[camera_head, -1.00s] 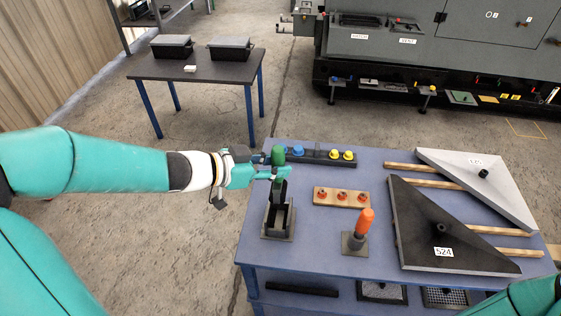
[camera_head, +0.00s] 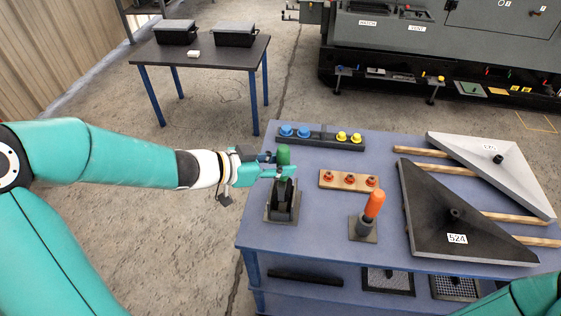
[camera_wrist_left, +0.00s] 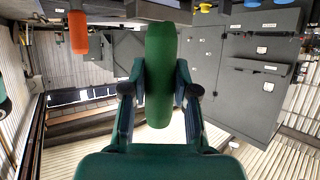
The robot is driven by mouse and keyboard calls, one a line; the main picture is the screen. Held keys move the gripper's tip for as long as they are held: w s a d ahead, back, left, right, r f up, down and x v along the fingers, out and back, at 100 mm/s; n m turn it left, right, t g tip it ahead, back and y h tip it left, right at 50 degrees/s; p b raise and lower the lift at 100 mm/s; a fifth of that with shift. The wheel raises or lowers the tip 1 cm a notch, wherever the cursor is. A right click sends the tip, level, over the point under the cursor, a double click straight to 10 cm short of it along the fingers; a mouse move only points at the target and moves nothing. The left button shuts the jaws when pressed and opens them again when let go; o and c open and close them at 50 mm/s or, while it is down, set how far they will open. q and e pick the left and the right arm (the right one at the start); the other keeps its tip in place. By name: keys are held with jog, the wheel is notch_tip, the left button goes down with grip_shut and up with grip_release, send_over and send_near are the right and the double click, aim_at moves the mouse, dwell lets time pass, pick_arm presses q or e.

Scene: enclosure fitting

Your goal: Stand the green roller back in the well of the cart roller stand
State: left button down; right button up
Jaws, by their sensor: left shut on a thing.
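The green roller (camera_head: 283,156) is upright at the left of the blue table. My left gripper (camera_head: 272,172) is shut around its green grip, coming in from the left. The wrist view shows the green roller (camera_wrist_left: 161,75) between the two fingers. Below the grip, a black part (camera_head: 284,192) lines up over the cart roller stand (camera_head: 281,215), a dark square-based holder. The well is mostly hidden behind the black part, so I cannot tell how deep it sits. My right gripper is out of view.
An orange roller (camera_head: 374,204) stands in its own holder (camera_head: 362,229) to the right. Behind are a wooden strip with red knobs (camera_head: 348,181) and a dark rail with blue and yellow knobs (camera_head: 318,139). Black (camera_head: 450,212) and grey (camera_head: 495,165) triangular panels fill the right side.

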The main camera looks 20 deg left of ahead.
aim_at(280, 179)
pick_arm(q)
jog(key=shift+f+b, duration=1.75)
jog(key=shift+f, duration=0.7)
jog(key=c, duration=0.8)
grip_release()
jog(key=v, duration=1.2)
jog(key=shift+d+f, duration=0.15)
